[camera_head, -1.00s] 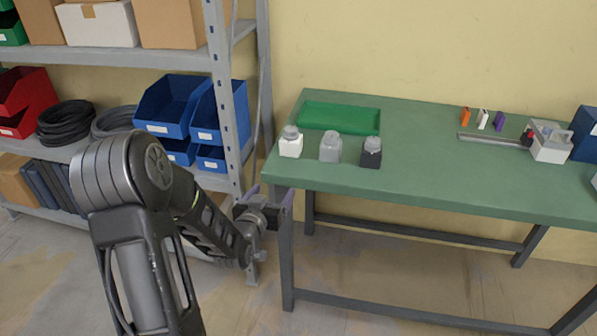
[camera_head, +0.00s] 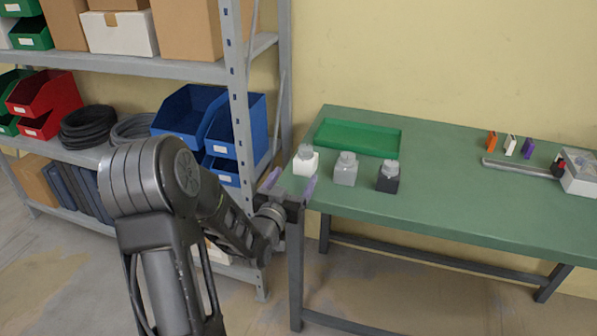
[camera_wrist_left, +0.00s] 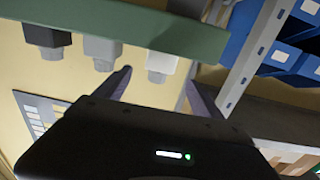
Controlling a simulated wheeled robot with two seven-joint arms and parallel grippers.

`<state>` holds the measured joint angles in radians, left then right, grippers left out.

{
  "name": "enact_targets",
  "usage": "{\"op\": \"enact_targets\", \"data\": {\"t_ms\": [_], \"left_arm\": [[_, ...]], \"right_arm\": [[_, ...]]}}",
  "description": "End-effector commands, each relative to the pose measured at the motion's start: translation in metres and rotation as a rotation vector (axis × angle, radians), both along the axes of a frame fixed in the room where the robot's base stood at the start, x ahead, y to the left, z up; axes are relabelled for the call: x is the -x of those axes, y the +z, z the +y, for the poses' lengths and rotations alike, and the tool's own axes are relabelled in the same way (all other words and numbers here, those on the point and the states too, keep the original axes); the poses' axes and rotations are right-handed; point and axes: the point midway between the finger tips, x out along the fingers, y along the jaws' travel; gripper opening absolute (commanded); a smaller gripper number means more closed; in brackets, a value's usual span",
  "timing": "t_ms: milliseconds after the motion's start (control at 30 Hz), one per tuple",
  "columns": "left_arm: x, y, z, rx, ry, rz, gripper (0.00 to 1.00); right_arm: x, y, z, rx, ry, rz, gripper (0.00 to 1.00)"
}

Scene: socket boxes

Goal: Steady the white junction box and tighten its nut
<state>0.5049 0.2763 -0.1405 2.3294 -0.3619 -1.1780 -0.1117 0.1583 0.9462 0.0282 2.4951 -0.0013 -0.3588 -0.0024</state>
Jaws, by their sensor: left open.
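The white junction box (camera_head: 305,163) stands upright at the left end of the green table, with a grey nut (camera_head: 304,150) on top. In the left wrist view the white box (camera_wrist_left: 160,62) shows beyond the fingers, between them. My left gripper (camera_head: 290,187) is open and empty at the table's left front corner, just short of the white box and apart from it. Its fingers (camera_wrist_left: 160,85) also show in the left wrist view. My right gripper is not in any view.
A grey box (camera_head: 345,170) and a black box (camera_head: 387,178) stand right of the white one. A green tray (camera_head: 400,138) lies behind them. A metal shelf post (camera_head: 241,110) stands close left of my gripper. The table's front middle (camera_head: 450,205) is clear.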

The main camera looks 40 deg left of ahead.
Motion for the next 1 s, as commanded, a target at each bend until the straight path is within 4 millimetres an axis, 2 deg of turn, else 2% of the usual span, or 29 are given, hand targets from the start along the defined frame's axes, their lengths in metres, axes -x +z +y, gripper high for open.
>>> {"op": "enact_targets", "data": {"t_ms": [367, 533, 1000], "left_arm": [[0.000, 0.001, 0.000, -0.004, -0.001, -0.005, 0.78], [-0.007, 0.002, 0.002, -0.003, -0.001, -0.004, 0.78], [-0.066, 0.002, 0.021, -0.004, -0.002, -0.004, 0.78]], "right_arm": [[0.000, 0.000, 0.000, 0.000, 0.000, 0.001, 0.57], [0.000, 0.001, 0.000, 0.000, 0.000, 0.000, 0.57], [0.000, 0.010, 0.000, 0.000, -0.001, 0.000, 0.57]]}}
